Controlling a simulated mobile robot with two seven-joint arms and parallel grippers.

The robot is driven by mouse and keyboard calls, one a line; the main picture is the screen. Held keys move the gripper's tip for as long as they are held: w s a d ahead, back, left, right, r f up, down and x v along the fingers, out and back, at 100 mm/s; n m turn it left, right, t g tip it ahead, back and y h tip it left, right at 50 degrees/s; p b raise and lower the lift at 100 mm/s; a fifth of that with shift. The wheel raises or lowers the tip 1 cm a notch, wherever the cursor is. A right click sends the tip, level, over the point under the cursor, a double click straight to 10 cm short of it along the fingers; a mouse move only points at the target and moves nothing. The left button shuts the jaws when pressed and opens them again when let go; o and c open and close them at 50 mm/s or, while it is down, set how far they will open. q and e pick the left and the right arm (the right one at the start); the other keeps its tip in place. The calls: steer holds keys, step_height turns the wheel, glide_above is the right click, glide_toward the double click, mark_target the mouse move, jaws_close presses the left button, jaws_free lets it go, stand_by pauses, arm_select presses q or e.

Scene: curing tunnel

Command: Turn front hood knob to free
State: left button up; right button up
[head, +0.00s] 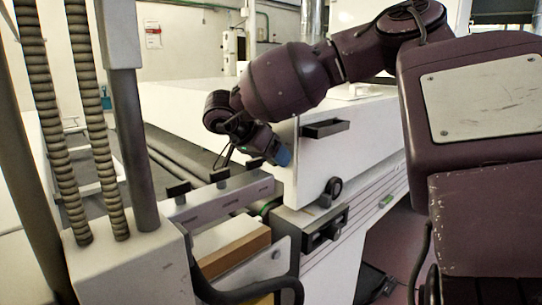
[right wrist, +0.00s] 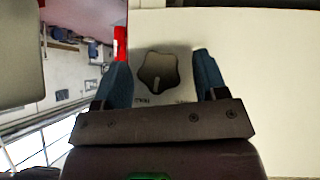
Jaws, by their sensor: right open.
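The front hood knob (right wrist: 157,70) is a dark, lobed knob on a pale panel in the right wrist view. My right gripper (right wrist: 162,65) is open, with one blue finger on each side of the knob and gaps between. In the head view my right gripper (head: 281,157) is at the left end of the white hood (head: 345,150). I cannot make out this knob there. My left gripper is not in view.
A black handle (head: 326,128) and a round black fitting (head: 331,190) sit on the white machine's front. A metal rail (head: 220,195) with black brackets lies below my right gripper. A cardboard-coloured block (head: 233,247) lies lower. A red strip (right wrist: 120,42) shows beside the panel.

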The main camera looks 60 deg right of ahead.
steer(key=c, duration=0.9)
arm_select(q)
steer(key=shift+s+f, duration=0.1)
